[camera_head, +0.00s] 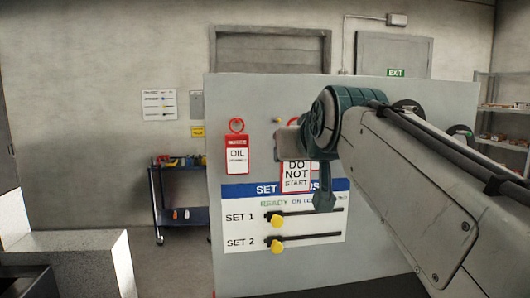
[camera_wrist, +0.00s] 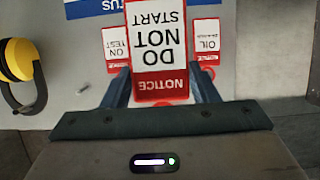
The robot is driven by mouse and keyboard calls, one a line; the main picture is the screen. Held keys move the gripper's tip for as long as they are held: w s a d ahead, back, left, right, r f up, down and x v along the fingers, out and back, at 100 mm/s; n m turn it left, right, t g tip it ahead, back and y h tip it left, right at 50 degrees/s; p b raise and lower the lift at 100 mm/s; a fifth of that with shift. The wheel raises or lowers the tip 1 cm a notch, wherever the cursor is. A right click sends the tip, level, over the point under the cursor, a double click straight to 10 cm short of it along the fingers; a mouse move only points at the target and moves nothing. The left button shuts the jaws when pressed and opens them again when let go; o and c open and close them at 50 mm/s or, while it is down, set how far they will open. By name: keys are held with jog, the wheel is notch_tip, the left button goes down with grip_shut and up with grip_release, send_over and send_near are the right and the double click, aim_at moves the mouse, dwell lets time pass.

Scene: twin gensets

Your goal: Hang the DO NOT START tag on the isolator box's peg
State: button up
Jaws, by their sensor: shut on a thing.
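The DO NOT START tag (camera_head: 296,178), white with a red NOTICE band, is partly hidden by my gripper (camera_head: 322,190) in the head view. In the wrist view the tag (camera_wrist: 158,40) appears upside down between the two fingers of my gripper (camera_wrist: 160,82), which is shut on it. The tag is in front of a grey status board (camera_head: 226,100); I cannot tell whether it touches the board. I cannot make out the isolator box or its peg in either view.
An OIL tag (camera_head: 237,155) hangs on the board to the left, and an ON TEST tag (camera_wrist: 116,46) shows in the wrist view. Yellow ear defenders (camera_wrist: 18,60) are at its left edge. A blue trolley (camera_head: 182,217) stands beyond the board, and shelves (camera_head: 503,120) stand at right.

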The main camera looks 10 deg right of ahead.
jog(key=shift+r, duration=0.25)
jog(key=shift+r+p, duration=0.4)
jog(key=shift+r, duration=0.1)
jog(key=shift+s, duration=0.1)
